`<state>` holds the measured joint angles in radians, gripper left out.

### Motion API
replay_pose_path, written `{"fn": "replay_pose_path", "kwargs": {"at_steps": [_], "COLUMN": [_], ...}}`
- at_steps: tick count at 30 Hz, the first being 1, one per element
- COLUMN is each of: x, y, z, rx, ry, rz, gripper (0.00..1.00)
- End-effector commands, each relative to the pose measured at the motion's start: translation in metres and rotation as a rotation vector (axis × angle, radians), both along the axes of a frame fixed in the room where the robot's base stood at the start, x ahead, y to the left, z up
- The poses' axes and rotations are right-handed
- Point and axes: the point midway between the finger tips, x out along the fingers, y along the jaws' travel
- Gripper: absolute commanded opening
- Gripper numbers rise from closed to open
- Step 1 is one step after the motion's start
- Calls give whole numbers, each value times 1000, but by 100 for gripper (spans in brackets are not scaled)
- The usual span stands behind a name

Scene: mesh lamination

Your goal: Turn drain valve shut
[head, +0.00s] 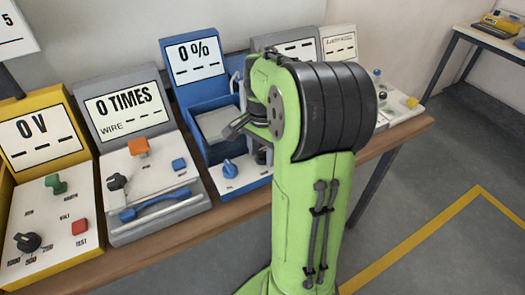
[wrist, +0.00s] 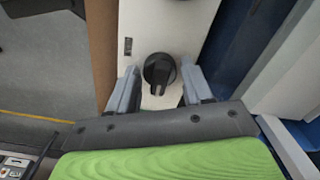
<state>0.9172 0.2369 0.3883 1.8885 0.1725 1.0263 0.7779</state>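A black knob (wrist: 159,72) stands on a white panel (wrist: 160,35) in the wrist view; it looks like the drain valve, though no label on it can be read. My gripper (wrist: 160,84) is open, with one grey finger on each side of the knob. Gaps show between the knob and both fingers, so it is not clamped. In the head view my green arm reaches over the blue station (head: 212,97) and hides much of its right side. The fingertips are hard to make out there.
The blue station's screen (head: 195,60) reads 0 %, and a blue knob (head: 229,169) sits on its front. A grey station (head: 125,100) and a yellow one (head: 40,130) stand to the left on the wooden bench (head: 200,240). Another dark knob (wrist: 182,8) is near the wrist view's top edge.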

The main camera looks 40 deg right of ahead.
Motion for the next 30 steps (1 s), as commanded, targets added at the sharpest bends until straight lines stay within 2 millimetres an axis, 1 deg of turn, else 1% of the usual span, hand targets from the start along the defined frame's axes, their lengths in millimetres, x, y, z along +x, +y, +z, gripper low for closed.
{"fn": "replay_pose_path", "kwargs": {"at_steps": [1, 6, 7, 8, 14, 20, 26, 30], "x": [0, 0, 0, 0, 0, 0, 0, 0], "y": [0, 0, 0, 0, 0, 1, 1, 1], "z": [0, 0, 0, 0, 1, 1, 2, 2], "rx": [0, 0, 0, 0, 0, 2, 2, 3], "ry": [0, 0, 0, 0, 0, 1, 1, 2], "rz": [0, 0, 1, 0, 16, 91, 239, 369], "gripper": [42, 16, 11, 9, 9, 9, 9, 9]}}
